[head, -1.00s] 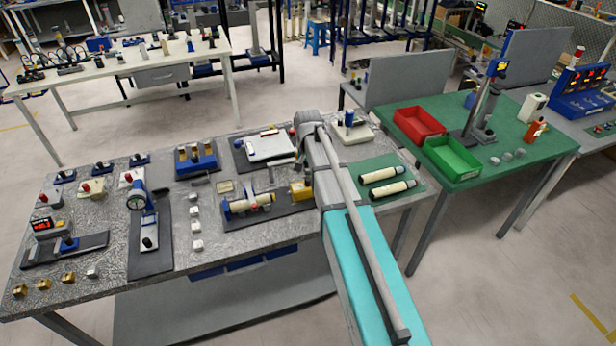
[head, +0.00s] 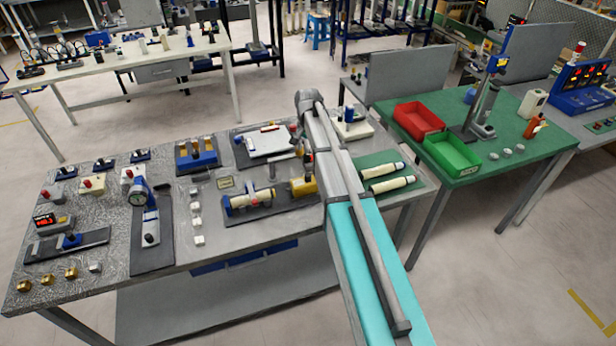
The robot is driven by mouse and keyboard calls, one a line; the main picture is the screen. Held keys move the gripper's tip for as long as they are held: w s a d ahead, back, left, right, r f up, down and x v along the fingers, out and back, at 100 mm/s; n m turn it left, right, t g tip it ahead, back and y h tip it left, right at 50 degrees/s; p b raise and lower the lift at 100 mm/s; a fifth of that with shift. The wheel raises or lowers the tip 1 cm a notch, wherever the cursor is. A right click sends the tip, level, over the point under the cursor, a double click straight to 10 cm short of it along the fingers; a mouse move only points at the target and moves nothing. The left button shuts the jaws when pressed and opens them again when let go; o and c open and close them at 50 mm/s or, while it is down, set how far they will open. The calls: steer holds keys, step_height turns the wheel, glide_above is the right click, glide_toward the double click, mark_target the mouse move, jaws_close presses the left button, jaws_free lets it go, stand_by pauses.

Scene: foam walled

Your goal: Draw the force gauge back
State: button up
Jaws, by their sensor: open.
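A yellow block (head: 303,187), which looks like the force gauge, sits at the right end of a dark base plate (head: 250,207) on the grey bench. To its left, on the same plate, a cream cylinder (head: 252,199) lies in a blue-ended holder. My gripper (head: 308,172) points down just above the yellow block, close to its top. It is small in the picture and partly covered by my arm, so I cannot tell whether it touches the block. Its jaws are open.
A white-topped unit (head: 267,142) is behind the plate. Two cream cylinders lie on a green mat (head: 405,192) to the right. Small white cubes (head: 197,223) stand left of the plate. The bench's front strip is clear.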

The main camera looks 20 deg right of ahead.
mark_target(308, 175)
steer(key=shift+f+b, duration=6.5)
steer(key=shift+f, duration=0.2)
